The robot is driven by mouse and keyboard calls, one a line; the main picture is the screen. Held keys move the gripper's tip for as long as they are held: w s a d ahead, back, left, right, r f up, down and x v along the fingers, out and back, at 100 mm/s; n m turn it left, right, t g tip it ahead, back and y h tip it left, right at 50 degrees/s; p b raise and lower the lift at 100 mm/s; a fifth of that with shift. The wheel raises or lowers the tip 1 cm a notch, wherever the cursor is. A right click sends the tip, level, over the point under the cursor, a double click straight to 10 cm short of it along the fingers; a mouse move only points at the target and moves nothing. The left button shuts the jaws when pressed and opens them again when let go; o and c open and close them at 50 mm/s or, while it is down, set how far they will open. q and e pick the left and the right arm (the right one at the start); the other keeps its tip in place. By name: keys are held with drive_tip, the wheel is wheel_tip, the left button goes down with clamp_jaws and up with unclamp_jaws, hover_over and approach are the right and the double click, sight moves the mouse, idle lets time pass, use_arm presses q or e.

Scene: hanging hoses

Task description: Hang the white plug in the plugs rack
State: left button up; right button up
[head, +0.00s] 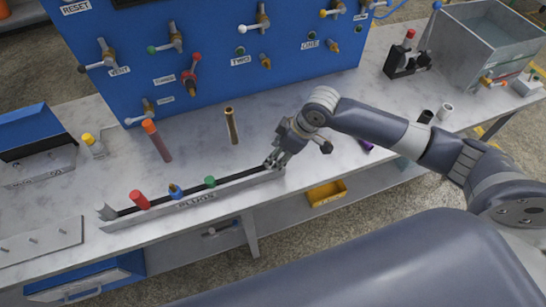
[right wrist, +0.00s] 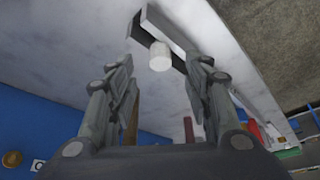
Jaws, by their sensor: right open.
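The plugs rack (head: 190,200) is a long grey channel with a dark slot along the table's front edge. It also shows in the right wrist view (right wrist: 158,27). Red (head: 139,200), blue (head: 176,191) and green (head: 210,182) plugs stand in it. The white plug (right wrist: 160,56) appears at the rack's end in the right wrist view, seemingly in the slot. It is hidden in the head view. My right gripper (head: 272,164) is at the rack's right end. Its fingers (right wrist: 160,72) are open on either side of the plug, with visible gaps.
A blue panel (head: 215,70) with valves stands behind the rack. A grey bin (head: 480,50) is at the back right. A yellow tray (head: 326,193) sits below the table.

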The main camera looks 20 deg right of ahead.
drive_tip(key=v, duration=0.7)
drive_tip(key=shift+r, duration=0.15)
